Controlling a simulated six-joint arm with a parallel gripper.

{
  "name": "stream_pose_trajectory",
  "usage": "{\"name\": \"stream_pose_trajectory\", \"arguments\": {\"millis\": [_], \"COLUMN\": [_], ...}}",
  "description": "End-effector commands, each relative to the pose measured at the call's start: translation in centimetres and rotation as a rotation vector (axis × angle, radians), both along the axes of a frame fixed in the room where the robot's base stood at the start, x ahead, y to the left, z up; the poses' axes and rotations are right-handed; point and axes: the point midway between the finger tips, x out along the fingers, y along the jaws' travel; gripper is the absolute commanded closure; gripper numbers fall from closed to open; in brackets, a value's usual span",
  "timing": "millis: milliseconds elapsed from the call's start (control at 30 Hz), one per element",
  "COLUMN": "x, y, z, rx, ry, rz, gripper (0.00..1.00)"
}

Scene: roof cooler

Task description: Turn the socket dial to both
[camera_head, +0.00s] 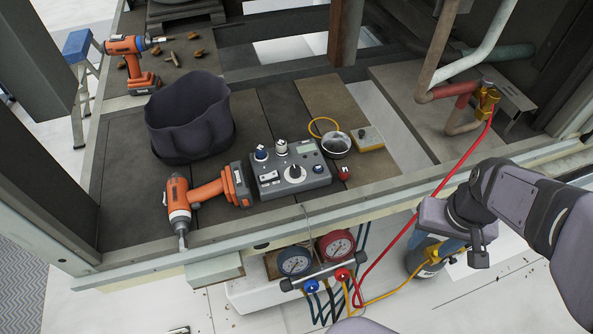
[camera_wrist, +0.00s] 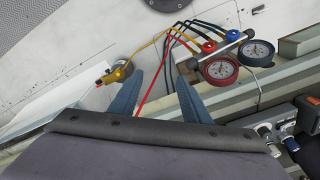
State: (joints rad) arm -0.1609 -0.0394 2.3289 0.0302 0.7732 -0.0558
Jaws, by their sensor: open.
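A grey control box (camera_head: 318,181) with a small display sits on the deck. Its large black dial (camera_head: 294,172) has a white top mark, but its labels are too small to read. Blue, white and red round pieces sit on or beside the box. In the wrist view the box (camera_wrist: 306,115) shows only partly at the right edge. My gripper (camera_head: 440,246) is right of the box and out past the deck's front rail, apart from the box. In the wrist view my gripper (camera_wrist: 159,85) has its two blue fingers spread, with nothing between them.
An orange drill (camera_head: 207,190) lies left of the box, with a dark bag (camera_head: 190,118) behind it. A red and blue gauge set (camera_head: 335,246) with hoses hangs below the rail. A red hose (camera_head: 430,198) runs between the box and my arm. A yellow-grey meter (camera_head: 367,138) lies behind right.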

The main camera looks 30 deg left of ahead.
Motion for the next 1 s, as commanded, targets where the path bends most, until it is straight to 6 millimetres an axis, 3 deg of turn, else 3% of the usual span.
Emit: {"name": "stream_pose_trajectory", "arguments": {"millis": [33, 100, 233, 400, 500, 600, 700, 1000], "x": [1.9, 4.2, 7.3, 8.4, 8.0, 7.4, 7.0, 6.9], "y": [2.3, 5.8, 13.4, 23.1, 27.5, 30.5, 32.2, 33.0], "z": [-0.9, -0.8, -0.3, 0.6, 1.2, 1.7, 2.1, 2.1], "rx": [0.011, 0.030, 0.071, 0.129, 0.158, 0.180, 0.193, 0.197], "ry": [-0.026, -0.058, -0.120, -0.188, -0.218, -0.237, -0.248, -0.253], "rz": [0.067, 0.162, 0.344, 0.558, 0.653, 0.719, 0.756, 0.771], "gripper": [0.57, 0.57, 0.57, 0.57, 0.57, 0.57, 0.57, 0.57]}}
